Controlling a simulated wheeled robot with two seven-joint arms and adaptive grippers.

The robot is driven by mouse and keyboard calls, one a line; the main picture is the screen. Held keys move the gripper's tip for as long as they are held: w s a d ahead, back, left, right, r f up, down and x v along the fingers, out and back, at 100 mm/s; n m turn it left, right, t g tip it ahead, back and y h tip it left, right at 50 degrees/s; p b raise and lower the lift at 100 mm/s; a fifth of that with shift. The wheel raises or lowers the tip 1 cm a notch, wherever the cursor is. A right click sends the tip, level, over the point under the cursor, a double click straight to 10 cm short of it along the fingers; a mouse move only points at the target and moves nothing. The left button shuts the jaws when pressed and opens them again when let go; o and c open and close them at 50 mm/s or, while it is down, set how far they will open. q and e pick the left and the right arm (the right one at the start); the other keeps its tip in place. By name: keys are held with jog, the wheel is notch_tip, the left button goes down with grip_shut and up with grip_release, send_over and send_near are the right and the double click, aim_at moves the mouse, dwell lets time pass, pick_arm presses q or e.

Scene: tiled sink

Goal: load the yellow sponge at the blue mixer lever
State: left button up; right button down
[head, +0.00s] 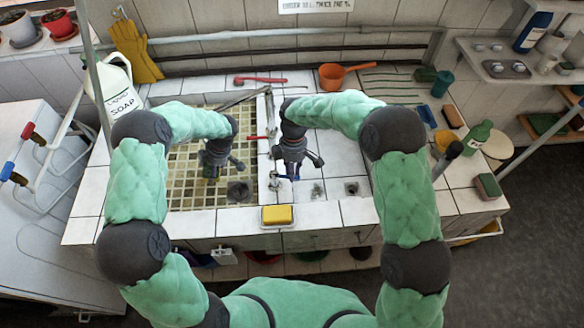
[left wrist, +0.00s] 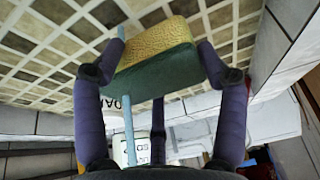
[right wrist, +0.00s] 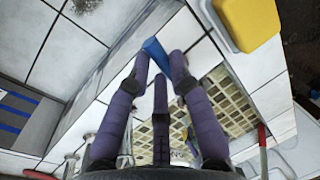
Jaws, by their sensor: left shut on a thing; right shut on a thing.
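My left gripper (head: 213,168) is over the tiled basin. In the left wrist view its fingers are shut on a yellow and green sponge (left wrist: 152,48), held above the basin tiles. The head view mostly hides this sponge behind the gripper. My right gripper (head: 293,168) is at the divider beside the basin. In the right wrist view its fingers are shut on the blue mixer lever (right wrist: 155,50), whose end sticks out beyond the fingertips. A little of the blue lever (head: 293,178) shows in the head view.
A yellow block (head: 277,214) sits in a white dish at the front edge. A drain (head: 238,190) lies in the basin (head: 181,190). A soap jug (head: 112,85) stands left; an orange pan (head: 333,77) lies behind. A green bottle (head: 478,136) stands right.

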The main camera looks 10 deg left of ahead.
jog(key=shift+s+m, duration=0.3)
jog(key=shift+m, duration=0.4)
jog(key=c, duration=1.1)
grip_release()
notch_tip(320, 180, up, 12)
jog(key=w, duration=0.2)
jog(key=shift+w+d, duration=0.15)
jog(key=shift+f, duration=0.1)
